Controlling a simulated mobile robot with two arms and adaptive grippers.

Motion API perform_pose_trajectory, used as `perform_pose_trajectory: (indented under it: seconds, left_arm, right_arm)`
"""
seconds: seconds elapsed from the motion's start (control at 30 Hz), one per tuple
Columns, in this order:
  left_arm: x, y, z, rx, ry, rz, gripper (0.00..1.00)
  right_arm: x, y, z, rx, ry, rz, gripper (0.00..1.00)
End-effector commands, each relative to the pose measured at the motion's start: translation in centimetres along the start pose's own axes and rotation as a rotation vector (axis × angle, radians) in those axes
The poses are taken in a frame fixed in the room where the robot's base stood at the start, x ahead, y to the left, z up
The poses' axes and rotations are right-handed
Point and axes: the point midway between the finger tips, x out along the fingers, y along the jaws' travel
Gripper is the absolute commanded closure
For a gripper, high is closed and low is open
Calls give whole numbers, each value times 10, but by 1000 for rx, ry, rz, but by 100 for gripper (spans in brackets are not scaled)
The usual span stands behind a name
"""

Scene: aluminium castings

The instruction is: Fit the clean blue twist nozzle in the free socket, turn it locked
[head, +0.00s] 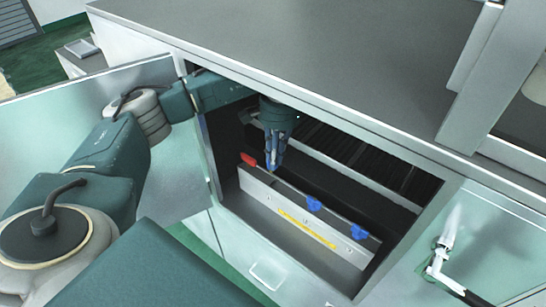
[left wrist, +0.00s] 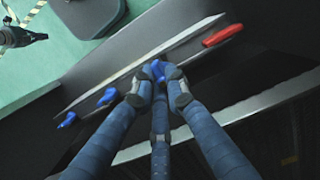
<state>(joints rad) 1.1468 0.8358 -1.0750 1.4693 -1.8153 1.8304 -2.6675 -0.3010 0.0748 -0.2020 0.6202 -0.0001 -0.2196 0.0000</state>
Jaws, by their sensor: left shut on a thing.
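My left gripper (head: 273,168) reaches down into the open cabinet bay, over the left part of a metal rail (head: 290,213). It is shut on a blue nozzle (left wrist: 158,69), which shows between the fingertips in the left wrist view and is mostly hidden by the fingers. The held nozzle is at the rail's upper edge; I cannot tell whether it sits in a socket. Two other blue nozzles stand along the rail, a middle one (head: 314,204) and a right one (head: 358,231). A red piece (head: 248,159) is at the rail's left end.
The bay's frame (head: 398,246) surrounds my left arm closely. A yellow strip (head: 307,229) marks the rail's front. A grey top (head: 300,45) lies above the bay.

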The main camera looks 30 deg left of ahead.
Motion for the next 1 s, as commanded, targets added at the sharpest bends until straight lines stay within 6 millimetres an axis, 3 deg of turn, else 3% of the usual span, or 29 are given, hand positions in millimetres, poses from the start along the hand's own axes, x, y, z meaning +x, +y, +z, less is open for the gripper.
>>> perform_pose_trajectory:
  seconds: [0.03, 0.5, 1.0]
  left_arm:
    - [-6, -1, -5, -6, 21, 7, 100]
    - [38, 0, -10, -3, 15, 5, 100]
    - [42, 1, -10, -2, 14, 4, 100]
  right_arm:
    - [2, 1, 0, 0, 1, 1, 100]
    - [22, 8, 1, 0, 1, 10, 100]
    - [23, 7, 2, 0, 0, 8, 100]
